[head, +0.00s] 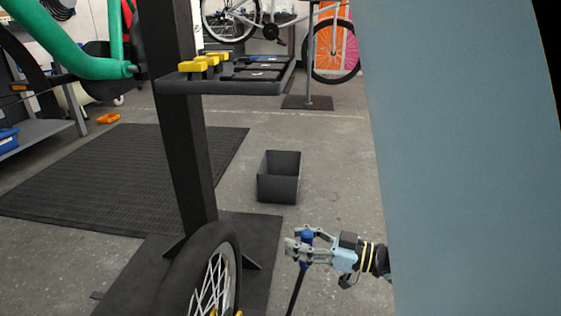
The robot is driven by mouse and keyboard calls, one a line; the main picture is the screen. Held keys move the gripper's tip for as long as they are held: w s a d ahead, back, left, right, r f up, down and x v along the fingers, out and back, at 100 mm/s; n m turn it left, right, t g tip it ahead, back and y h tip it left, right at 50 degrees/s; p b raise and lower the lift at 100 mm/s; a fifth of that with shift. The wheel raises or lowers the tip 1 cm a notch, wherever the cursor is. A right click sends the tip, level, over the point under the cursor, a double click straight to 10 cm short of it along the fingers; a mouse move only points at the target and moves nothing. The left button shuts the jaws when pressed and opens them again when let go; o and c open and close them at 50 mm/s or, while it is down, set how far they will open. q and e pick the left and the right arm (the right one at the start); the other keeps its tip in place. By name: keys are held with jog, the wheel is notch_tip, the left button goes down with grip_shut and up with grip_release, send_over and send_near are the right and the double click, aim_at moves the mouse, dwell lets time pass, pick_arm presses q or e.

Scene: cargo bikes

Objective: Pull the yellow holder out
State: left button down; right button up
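Several yellow blocks (199,66) sit in a row at the left end of a dark tray (222,88) fixed to a black post. I cannot tell which of them is the yellow holder. My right gripper (302,243) is low in the head view, well below the tray and to its right. Its fingers point left and close around a blue handle (307,237). A thin black shaft (296,290) runs down from the handle out of the frame. My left gripper is not in view.
Black flat tools (255,73) lie on the tray. The black post (180,130) and a wheel (212,275) stand left of my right gripper. An open dark bin (279,178) is on the floor. A large blue-grey panel (465,150) blocks the right side.

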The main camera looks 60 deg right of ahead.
jog(key=shift+o, duration=0.6)
jog(key=shift+w+d, duration=0.1)
jog(key=s+d, duration=0.2)
jog(key=s, duration=1)
